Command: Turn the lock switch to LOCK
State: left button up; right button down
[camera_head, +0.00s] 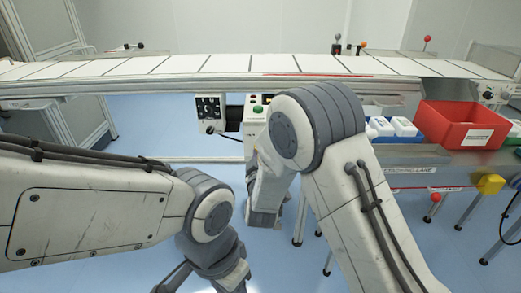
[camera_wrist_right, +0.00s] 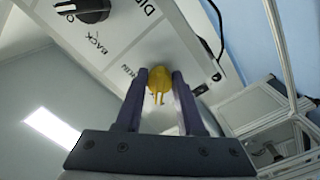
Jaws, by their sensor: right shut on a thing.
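In the right wrist view a yellow switch (camera_wrist_right: 159,80) sticks out from a white labelled panel (camera_wrist_right: 130,42). My right gripper (camera_wrist_right: 160,85) has its two fingers on either side of the switch, shut on it. The lettering beside the switch is only partly readable, so I cannot tell its marked position. In the head view my right forearm covers the right gripper and the switch. My left arm reaches in from the left and bends down; its gripper (camera_head: 215,277) is low at the bottom edge, and its fingers are not clear.
A black knob (camera_wrist_right: 85,9) sits on the same panel. In the head view a box with a green button (camera_head: 258,109) and a black dial panel (camera_head: 210,108) stand below the long conveyor (camera_head: 200,66). A red bin (camera_head: 465,124) and white bottles (camera_head: 404,127) are at right.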

dwell(0.3)
jog(key=c, duration=0.5)
grip_release()
jog(key=shift+c, duration=0.2)
jog(key=s+p, duration=0.1)
jog(key=s, duration=0.9)
jog(key=shift+s, duration=0.25)
jog(key=shift+d, duration=0.1)
